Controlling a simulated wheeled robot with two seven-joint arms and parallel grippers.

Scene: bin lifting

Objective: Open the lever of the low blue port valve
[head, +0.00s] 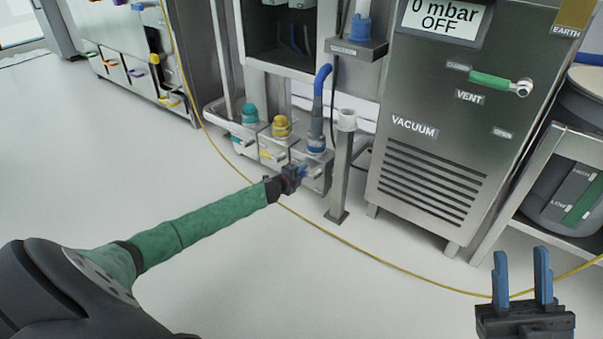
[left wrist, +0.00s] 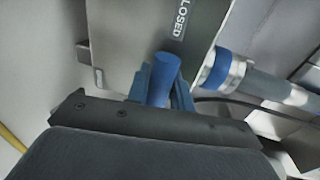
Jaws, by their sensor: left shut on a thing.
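The low blue port (head: 316,146) is the rightmost of three low valve boxes, with a blue hose rising from it. Its blue lever (head: 306,171) is on the front of the box, partly hidden by my left gripper (head: 298,174). In the left wrist view the lever (left wrist: 164,78) stands between the blue fingers of my left gripper (left wrist: 162,92), which is shut on it. A label ending "LOSED" (left wrist: 180,18) shows just past the lever. My right gripper (head: 523,275) is at the lower right, fingers apart, empty, away from the valves.
Teal (head: 249,113) and yellow (head: 281,127) ports with their own levers stand left of the blue one. A grey post (head: 342,165) with a white cap stands close on the right. The vacuum cabinet (head: 430,150) is further right. A yellow cable (head: 380,258) crosses the open floor.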

